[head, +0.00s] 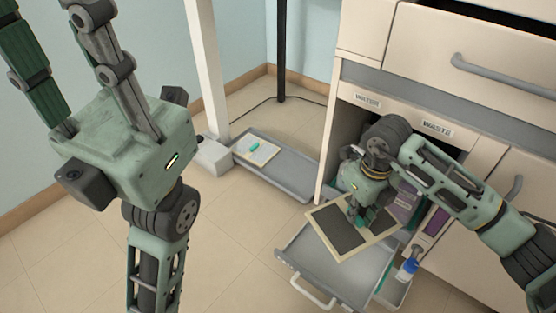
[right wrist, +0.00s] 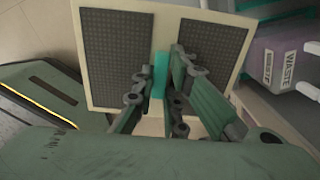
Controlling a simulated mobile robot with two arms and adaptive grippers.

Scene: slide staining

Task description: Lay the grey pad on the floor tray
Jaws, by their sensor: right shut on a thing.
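The grey pad (head: 336,228) is a cream board with dark grey textured panels, held tilted above the pulled-out drawer tray. My right gripper (head: 357,218) is shut on its teal grip. In the right wrist view, the fingers (right wrist: 158,85) close on the teal grip between the pad's two dark panels (right wrist: 117,58). The floor tray (head: 293,181) is a shallow grey tray on the tiles, left of the cabinet. A small pale board with a teal piece (head: 256,149) lies at its far left end. My left gripper (head: 50,45) is raised, open and empty.
The drawer tray (head: 318,262) with a pale handle juts out below the pad. A blue-capped bottle (head: 407,268) stands at its right. The cabinet (head: 358,75) rises behind, and a white post (head: 208,70) stands left of the floor tray. The floor tray's right part is bare.

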